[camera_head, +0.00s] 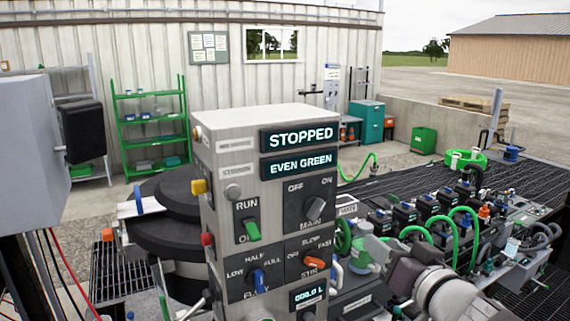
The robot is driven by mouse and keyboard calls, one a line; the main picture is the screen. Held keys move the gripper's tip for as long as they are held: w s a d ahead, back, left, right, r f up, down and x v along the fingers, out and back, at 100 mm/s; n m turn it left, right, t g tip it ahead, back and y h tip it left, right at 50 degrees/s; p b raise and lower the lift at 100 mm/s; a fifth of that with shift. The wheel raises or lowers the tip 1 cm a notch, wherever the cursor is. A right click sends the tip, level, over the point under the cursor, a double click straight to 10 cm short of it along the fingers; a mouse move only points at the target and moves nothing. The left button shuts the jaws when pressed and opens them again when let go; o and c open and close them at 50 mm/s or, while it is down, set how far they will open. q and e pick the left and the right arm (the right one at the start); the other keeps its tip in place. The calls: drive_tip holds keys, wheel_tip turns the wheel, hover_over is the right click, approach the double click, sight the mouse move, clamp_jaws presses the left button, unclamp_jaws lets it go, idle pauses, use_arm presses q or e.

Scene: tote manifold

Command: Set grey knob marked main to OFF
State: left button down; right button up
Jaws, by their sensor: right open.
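The grey knob marked MAIN (315,208) sits on a dark plate at the upper right of the grey control panel's front. OFF is printed at its upper left and ON at its upper right. The knob's grip slants up to the right, toward ON. My right gripper (405,276) is at the lower right, below and to the right of the knob and apart from it. It is open; its fingertips are hard to make out. My left gripper is not in view.
The control panel (224,150) also carries a green RUN switch (251,230), a blue FLOW knob (259,279) and a red STIR knob (313,262). Its displays read STOPPED (300,138) and EVEN GREEN. Hoses and valves crowd the right side. Space directly before the MAIN knob looks clear.

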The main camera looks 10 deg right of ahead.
sight(318, 213)
drive_tip(key=a+r+y, duration=0.2)
drive_tip(key=a+y, duration=0.1)
drive_tip(key=a, duration=0.3)
drive_tip(key=shift+m, duration=0.4)
drive_tip(key=p+x, duration=0.1)
drive_tip(key=x, duration=0.2)
drive_tip(key=p+x, duration=0.1)
drive_tip(key=x, duration=0.3)
drive_tip(key=d+p+x, duration=0.1)
drive_tip(key=x, duration=0.2)
drive_tip(key=shift+w+f+p, duration=0.3)
drive_tip(key=shift+w, duration=0.3)
drive_tip(key=shift+s+a+r, duration=0.1)
drive_tip(key=shift+s+a, duration=0.1)
drive_tip(key=shift+s, duration=0.2)
drive_tip(key=shift+w+d, duration=0.1)
drive_tip(key=shift+w, duration=0.05)
drive_tip(key=shift+c, duration=0.3)
drive_tip(key=shift+w, duration=0.2)
drive_tip(key=c, duration=0.6)
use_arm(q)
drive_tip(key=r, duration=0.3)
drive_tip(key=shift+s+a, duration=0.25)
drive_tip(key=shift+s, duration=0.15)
use_arm(e)
clamp_jaws()
